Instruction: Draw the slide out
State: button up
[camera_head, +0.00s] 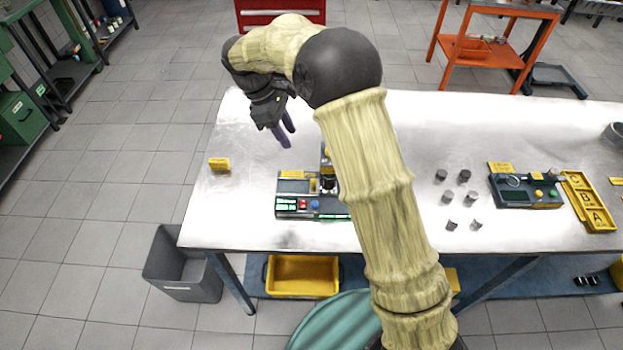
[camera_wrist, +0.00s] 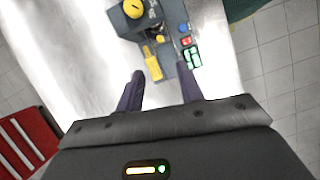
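A dark grey bench device (camera_head: 298,187) stands on the left half of the metal table. It has a yellow label, green displays, and red and blue buttons. It also shows at the top of the wrist view (camera_wrist: 172,50), with a round yellow knob (camera_wrist: 133,8) on a dark block. I cannot tell which part of it is the slide; my arm hides its right side in the head view. My gripper (camera_head: 285,136) is raised above the table, up and left of the device in the picture. In the wrist view my gripper (camera_wrist: 160,72) has its two fingers apart with nothing between them.
A second grey device (camera_head: 520,190), a yellow lettered tray (camera_head: 588,203) and several small metal cylinders stand on the right of the table (camera_head: 400,110). A small yellow block (camera_head: 219,165) stands near the left edge. A grey bin (camera_head: 180,268) is on the floor.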

aim_at(314, 180)
jog(key=shift+a, duration=0.15)
jog(key=p+x, duration=0.3)
jog(key=x, duration=1.4)
jog(key=shift+f, duration=0.2)
jog(key=shift+c, duration=0.3)
grip_shut()
